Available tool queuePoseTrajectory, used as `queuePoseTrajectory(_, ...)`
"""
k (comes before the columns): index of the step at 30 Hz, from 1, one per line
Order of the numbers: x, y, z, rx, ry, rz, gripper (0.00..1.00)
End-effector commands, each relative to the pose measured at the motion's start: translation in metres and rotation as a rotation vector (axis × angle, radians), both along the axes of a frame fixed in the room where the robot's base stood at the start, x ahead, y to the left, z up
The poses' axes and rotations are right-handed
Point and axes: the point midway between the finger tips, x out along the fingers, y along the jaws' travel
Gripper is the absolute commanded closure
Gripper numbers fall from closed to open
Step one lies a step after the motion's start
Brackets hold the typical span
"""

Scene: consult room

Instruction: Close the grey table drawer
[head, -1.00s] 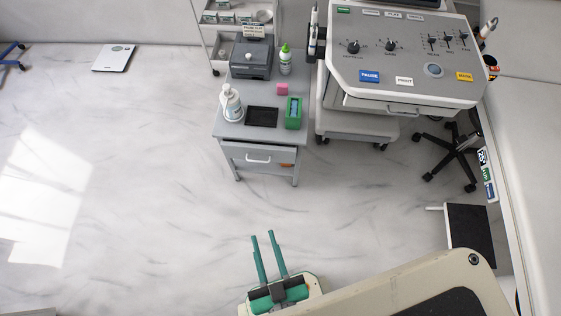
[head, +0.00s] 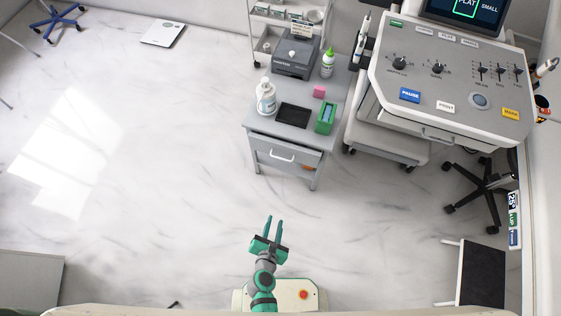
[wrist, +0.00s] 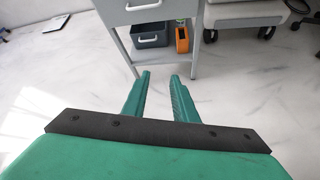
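The grey table (head: 340,98) stands above centre in the head view. Its grey drawer (head: 268,148) has a pale bar handle (head: 282,157) and faces me. The front seems to stand slightly out from the tabletop edge, but I cannot tell how far. In the wrist view the drawer front (wrist: 117,13) and handle (wrist: 143,5) are cut off at the top edge. My gripper (head: 274,219) is open and empty, in front of the table and apart from it. Its two green fingers (wrist: 160,76) point toward the table in the wrist view.
On the tabletop are a pump bottle (head: 266,97), a black tray (head: 293,115), a green box (head: 325,117) and a grey device (head: 295,55). A console cart (head: 450,90) stands close at right. Floor between my gripper and the table is clear.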

Motion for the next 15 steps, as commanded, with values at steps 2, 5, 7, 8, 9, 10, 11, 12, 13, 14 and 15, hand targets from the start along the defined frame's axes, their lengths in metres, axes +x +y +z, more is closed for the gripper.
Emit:
queuePoseTrajectory(2,0.028,-0.002,-0.015,-0.276,0.023,0.131,0.74)
queuePoseTrajectory(5,0.062,-0.004,-0.024,-0.647,0.057,0.292,0.74)
queuePoseTrajectory(7,0.086,-0.004,-0.026,-0.897,0.079,0.391,0.74)
queuePoseTrajectory(8,0.096,-0.003,-0.025,-1.0,0.088,0.428,0.74)
queuePoseTrajectory(9,0.109,-0.002,-0.024,-1.129,0.1,0.474,0.74)
queuePoseTrajectory(10,0.118,0.0,-0.022,-1.218,0.106,0.503,0.74)
queuePoseTrajectory(11,0.126,0.001,-0.02,-1.302,0.115,0.529,0.74)
queuePoseTrajectory(12,0.136,0.003,-0.017,-1.405,0.125,0.559,0.74)
queuePoseTrajectory(13,0.143,0.004,-0.014,-1.472,0.131,0.576,0.74)
queuePoseTrajectory(14,0.149,0.006,-0.012,-1.533,0.138,0.593,0.74)
queuePoseTrajectory(15,0.156,0.008,-0.01,-1.602,0.144,0.609,0.74)
